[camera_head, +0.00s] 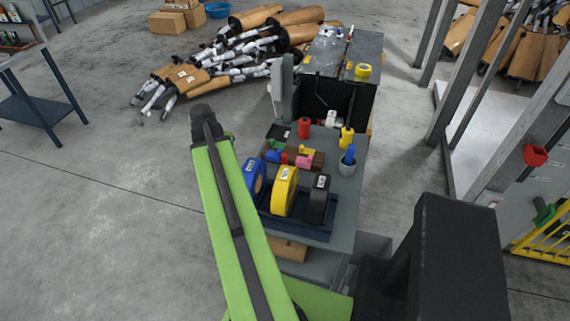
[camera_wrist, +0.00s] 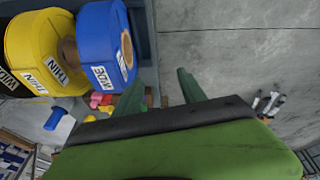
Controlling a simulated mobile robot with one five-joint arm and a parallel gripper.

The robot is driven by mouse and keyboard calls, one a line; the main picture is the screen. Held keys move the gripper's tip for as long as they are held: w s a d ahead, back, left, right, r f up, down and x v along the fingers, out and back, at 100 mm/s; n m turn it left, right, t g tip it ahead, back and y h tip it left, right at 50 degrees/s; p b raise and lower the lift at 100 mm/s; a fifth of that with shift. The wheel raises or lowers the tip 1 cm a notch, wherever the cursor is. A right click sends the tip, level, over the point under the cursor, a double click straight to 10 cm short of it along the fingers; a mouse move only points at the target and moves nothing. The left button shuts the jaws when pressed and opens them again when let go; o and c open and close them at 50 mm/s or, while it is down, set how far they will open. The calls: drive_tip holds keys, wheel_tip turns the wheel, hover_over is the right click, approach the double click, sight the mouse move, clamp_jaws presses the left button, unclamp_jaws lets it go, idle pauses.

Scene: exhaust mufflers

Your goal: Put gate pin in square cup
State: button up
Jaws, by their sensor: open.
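My gripper (camera_wrist: 160,76) is open, with two green fingers apart and nothing between them in the wrist view. It is near the bench edge, beside the blue roll. In the head view my arm hides it or it is too unclear to make out. Small coloured pieces sit in a brown block (camera_head: 318,160) on the bench; a pink piece (camera_head: 303,162) shows there. I cannot tell which piece is the gate pin. A grey cup (camera_head: 347,168) holding a blue item stands to the right of the block; it looks round. I cannot identify a square cup.
Blue (camera_head: 249,177), yellow (camera_head: 285,190) and black (camera_head: 319,198) rolls stand in a dark tray (camera_head: 316,232) at the bench front. A red object (camera_head: 304,127) and yellow bottle (camera_head: 346,138) stand behind. A muffler pile (camera_head: 240,55) lies beyond. Floor left of the bench is clear.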

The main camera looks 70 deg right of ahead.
sight(283, 155)
drive_tip(key=s+d+r+m+g+h, duration=0.15)
drive_tip(key=s+d+m, duration=0.35)
drive_tip(key=s+d, duration=0.85)
drive_tip(key=shift+t, duration=0.25)
drive_tip(key=b+x, duration=0.3)
drive_tip(key=s+a+b+x, duration=0.1)
drive_tip(key=b+x, duration=0.3)
drive_tip(key=a+b+x, duration=0.1)
drive_tip(key=b+x, duration=0.2)
drive_tip(key=x, duration=0.1)
drive_tip(key=shift+s+f+b, duration=0.35)
drive_tip(key=shift+f, duration=0.15)
drive_tip(key=shift+d+f, duration=0.1)
drive_tip(key=shift+d, duration=0.1)
drive_tip(key=b+x, duration=0.5)
drive_tip(key=shift+s+f, duration=0.2)
drive_tip(key=shift+s, duration=0.05)
drive_tip(key=shift+r, duration=0.15)
clamp_jaws()
